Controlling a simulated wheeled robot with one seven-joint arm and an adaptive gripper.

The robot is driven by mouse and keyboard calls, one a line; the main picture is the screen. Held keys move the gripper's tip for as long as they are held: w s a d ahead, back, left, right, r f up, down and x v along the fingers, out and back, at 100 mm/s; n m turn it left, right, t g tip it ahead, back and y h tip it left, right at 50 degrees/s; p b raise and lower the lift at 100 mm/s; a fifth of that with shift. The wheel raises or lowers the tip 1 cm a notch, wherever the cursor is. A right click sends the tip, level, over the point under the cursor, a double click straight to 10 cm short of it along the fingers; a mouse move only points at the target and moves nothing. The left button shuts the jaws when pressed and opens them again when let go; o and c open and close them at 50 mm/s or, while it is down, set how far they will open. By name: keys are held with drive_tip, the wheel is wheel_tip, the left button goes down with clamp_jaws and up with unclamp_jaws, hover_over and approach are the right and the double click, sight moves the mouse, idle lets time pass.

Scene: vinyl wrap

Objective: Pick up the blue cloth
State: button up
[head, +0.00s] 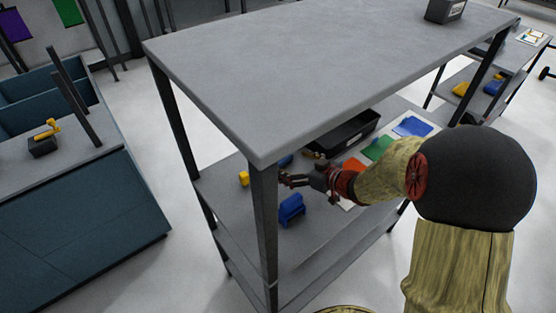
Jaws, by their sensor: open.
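A blue bundled item (291,211), possibly the blue cloth, sits on the middle shelf (330,235) of the grey table, near its front-left post. Its exact form is too small to tell. A flat blue piece (413,126) lies further back on the same shelf, and a bit of blue (285,161) shows just under the tabletop. My gripper (287,180) is open, reaching in under the tabletop from the right, above and behind the blue bundled item in the picture. It looks empty and apart from that item. The post hides part of the space around its fingertips.
The grey tabletop (300,70) hangs over the shelf, and a dark post (264,230) stands close to my gripper. A black bin (345,135), a green piece (378,148) and a small yellow item (244,178) are on the shelf. A blue-grey workbench (80,220) stands left.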

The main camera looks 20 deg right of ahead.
drive_tip(key=b+x, duration=0.3)
drive_tip(key=x, duration=0.2)
drive_tip(key=shift+w+d, duration=0.1)
drive_tip(key=shift+w, duration=0.2)
drive_tip(key=shift+w+a+f, duration=0.15)
drive_tip(key=shift+w+a, duration=0.05)
drive_tip(key=shift+w, duration=0.25)
drive_tip(key=shift+c, duration=0.7)
drive_tip(key=c, duration=0.9)
